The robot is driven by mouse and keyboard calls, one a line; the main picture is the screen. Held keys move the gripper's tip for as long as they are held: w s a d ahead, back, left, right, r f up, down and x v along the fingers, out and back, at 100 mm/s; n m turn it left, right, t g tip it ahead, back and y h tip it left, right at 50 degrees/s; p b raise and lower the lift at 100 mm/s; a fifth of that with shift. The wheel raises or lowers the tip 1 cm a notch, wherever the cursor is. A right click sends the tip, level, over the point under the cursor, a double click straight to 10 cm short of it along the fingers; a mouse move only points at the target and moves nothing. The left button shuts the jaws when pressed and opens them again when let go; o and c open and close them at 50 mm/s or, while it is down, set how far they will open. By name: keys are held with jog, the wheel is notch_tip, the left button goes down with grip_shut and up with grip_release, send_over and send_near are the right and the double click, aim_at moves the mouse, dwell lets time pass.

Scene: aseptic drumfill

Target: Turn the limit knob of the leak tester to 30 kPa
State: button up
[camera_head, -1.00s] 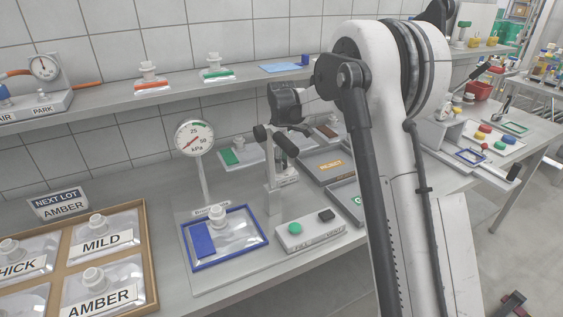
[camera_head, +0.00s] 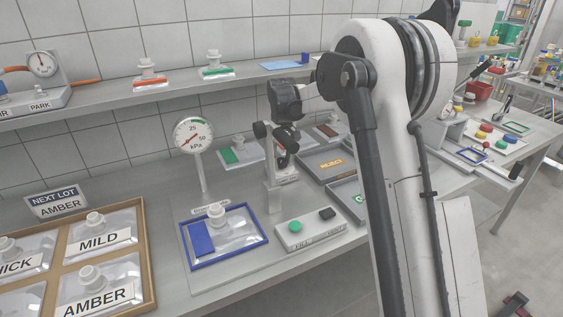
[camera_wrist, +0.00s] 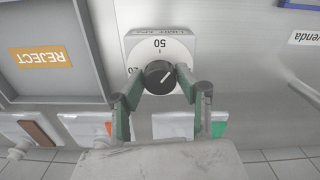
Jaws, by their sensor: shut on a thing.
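The limit knob (camera_wrist: 159,78) is a round black knob with a white pointer line, on a pale block (camera_wrist: 178,44) marked LIMIT kPa. In the wrist view the pointer slants to the upper right. My gripper (camera_wrist: 159,75) is shut on the knob, with one green-and-dark finger at each side. In the head view my gripper (camera_head: 282,148) is above the tester area and covers the knob. The kPa gauge (camera_head: 192,135) stands on a post to its left.
A blue frame (camera_head: 183,247) with a clear pouch lies in front of the gauge. A box with a green and a black button (camera_head: 310,235) is right of it. A shelf (camera_head: 180,88) runs above.

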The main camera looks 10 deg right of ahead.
jog(key=m+b, duration=0.1)
jog(key=m, duration=1.3)
jog(key=shift+m+b, duration=0.3)
jog(key=m, duration=0.3)
jog(key=shift+m, duration=0.3)
jog(key=m, duration=0.3)
jog(key=shift+m, duration=0.4)
jog(key=m, duration=0.6)
jog(key=shift+m+b, duration=0.3)
jog(key=o, duration=1.2)
jog(key=shift+c, duration=0.2)
